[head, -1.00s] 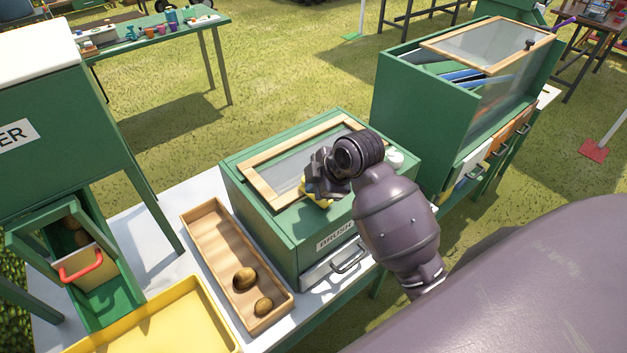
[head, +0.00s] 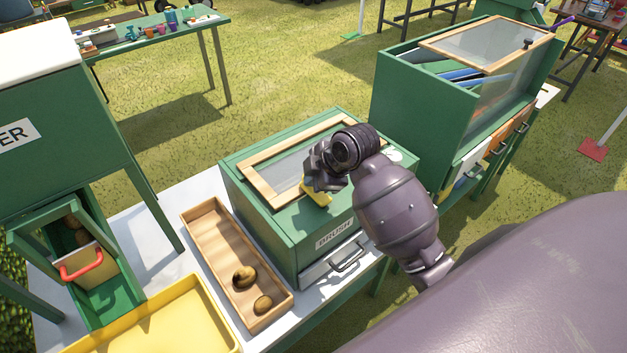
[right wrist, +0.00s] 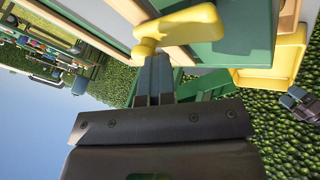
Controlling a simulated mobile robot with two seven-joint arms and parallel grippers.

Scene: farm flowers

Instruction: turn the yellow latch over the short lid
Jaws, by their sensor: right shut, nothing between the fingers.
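The yellow latch (head: 318,193) sits on top of the green box labelled BRUSH, near the front edge of the short lid (head: 258,187), a glass pane in a wooden frame. In the right wrist view the latch (right wrist: 185,24) shows as a rounded yellow bar by a wooden strip and green panel. My right gripper (head: 314,182) is at the latch, partly covering it. Its fingers (right wrist: 153,62) are together and empty, with the tips close against the latch; whether they touch is unclear. How far the latch overlaps the lid frame is hidden.
A wooden tray (head: 205,225) with brown lumps and a yellow tray (head: 140,338) lie left of the box. A green bin with a red handle (head: 82,266) stands at far left. A taller green case (head: 420,105) stands behind at right.

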